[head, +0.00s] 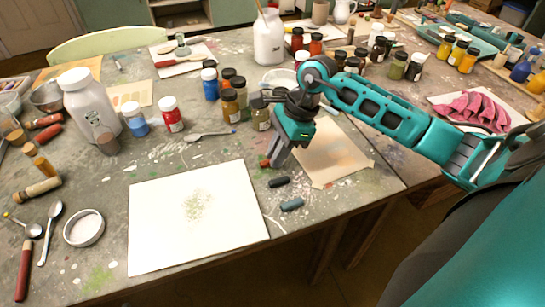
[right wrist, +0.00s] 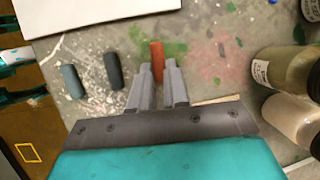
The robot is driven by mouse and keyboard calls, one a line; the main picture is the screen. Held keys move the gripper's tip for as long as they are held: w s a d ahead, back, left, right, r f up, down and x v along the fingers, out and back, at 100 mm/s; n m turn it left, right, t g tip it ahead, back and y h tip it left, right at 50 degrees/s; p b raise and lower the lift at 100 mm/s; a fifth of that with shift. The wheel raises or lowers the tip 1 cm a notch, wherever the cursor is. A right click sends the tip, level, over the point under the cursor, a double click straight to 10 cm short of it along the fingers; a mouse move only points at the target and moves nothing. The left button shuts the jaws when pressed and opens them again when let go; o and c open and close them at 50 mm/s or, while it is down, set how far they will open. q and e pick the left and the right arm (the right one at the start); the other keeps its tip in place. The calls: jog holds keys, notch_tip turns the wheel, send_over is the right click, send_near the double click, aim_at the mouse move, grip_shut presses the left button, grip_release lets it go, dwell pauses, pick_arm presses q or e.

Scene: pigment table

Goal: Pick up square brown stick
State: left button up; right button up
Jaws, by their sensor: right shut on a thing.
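The square brown stick, reddish brown, shows at the fingertips of my right gripper in the head view (head: 264,162) and in the right wrist view (right wrist: 157,52). My right gripper (head: 271,164) points down at the table, and its two fingers (right wrist: 158,75) are shut on the stick from both sides. The stick is at or close to the tabletop; I cannot tell whether it touches. My left gripper is not in view.
A black stick (head: 279,182) and a grey-blue stick (head: 292,204) lie beside my gripper. A white sheet (head: 160,240) lies to the left and a tan sheet (head: 335,160) to the right. Pigment jars (head: 261,115) stand close behind the gripper.

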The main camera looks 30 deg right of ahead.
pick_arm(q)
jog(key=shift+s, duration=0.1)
pick_arm(e)
jog(key=shift+r, duration=0.15)
jog(key=shift+r, duration=0.2)
pick_arm(q)
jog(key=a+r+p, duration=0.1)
jog(key=p, duration=0.1)
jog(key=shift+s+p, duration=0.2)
jog(key=shift+p, duration=0.15)
pick_arm(e)
notch_tip(320, 180, up, 19)
jog(key=shift+r, duration=0.2)
